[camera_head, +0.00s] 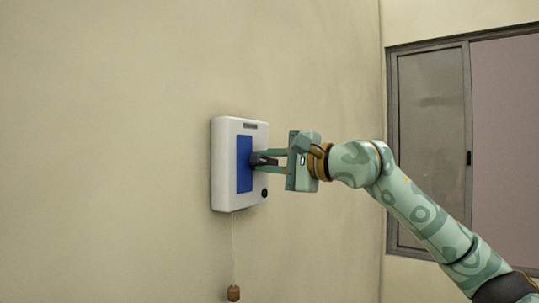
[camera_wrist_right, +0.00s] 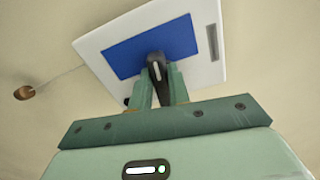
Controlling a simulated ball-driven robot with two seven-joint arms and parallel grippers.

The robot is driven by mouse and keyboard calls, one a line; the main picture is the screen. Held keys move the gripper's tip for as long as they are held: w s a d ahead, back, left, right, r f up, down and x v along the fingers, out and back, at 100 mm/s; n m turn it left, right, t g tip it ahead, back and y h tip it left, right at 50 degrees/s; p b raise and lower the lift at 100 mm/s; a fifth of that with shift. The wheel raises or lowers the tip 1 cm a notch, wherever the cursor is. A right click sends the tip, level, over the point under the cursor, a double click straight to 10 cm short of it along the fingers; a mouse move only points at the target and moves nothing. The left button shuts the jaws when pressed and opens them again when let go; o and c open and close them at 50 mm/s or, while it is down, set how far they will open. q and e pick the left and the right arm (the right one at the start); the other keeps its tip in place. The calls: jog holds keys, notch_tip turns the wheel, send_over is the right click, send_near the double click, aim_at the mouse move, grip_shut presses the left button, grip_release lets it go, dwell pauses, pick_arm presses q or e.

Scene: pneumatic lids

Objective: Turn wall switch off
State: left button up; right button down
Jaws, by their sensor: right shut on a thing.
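The wall switch (camera_head: 225,170) is a white box on the beige wall with a blue panel (camera_head: 244,165) on its face and a dark lever (camera_head: 258,160) sticking out of the panel. My right gripper (camera_head: 264,161) comes in from the right, its fingers shut on the lever. The right wrist view shows the white box (camera_wrist_right: 207,60), the blue panel (camera_wrist_right: 130,52) and the dark lever (camera_wrist_right: 156,68) between the fingers (camera_wrist_right: 158,80). The fingers partly hide the lever. My left gripper is not in view.
A brown knob (camera_head: 233,293) hangs on a thin cord below the box; it also shows in the wrist view (camera_wrist_right: 24,92). A small black round part (camera_head: 264,193) sits low on the box. A framed window (camera_head: 432,100) is at the right. The wall left of the box is bare.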

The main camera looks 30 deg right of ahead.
jog(key=shift+f+n+p, duration=0.1)
jog(key=shift+n+p, duration=0.2)
jog(key=shift+n, duration=0.5)
jog(key=c, duration=1.3)
grip_release()
jog(key=b+v, duration=0.6)
jog(key=v, duration=1)
jog(key=shift+s+f, duration=0.1)
jog(key=shift+s, duration=0.1)
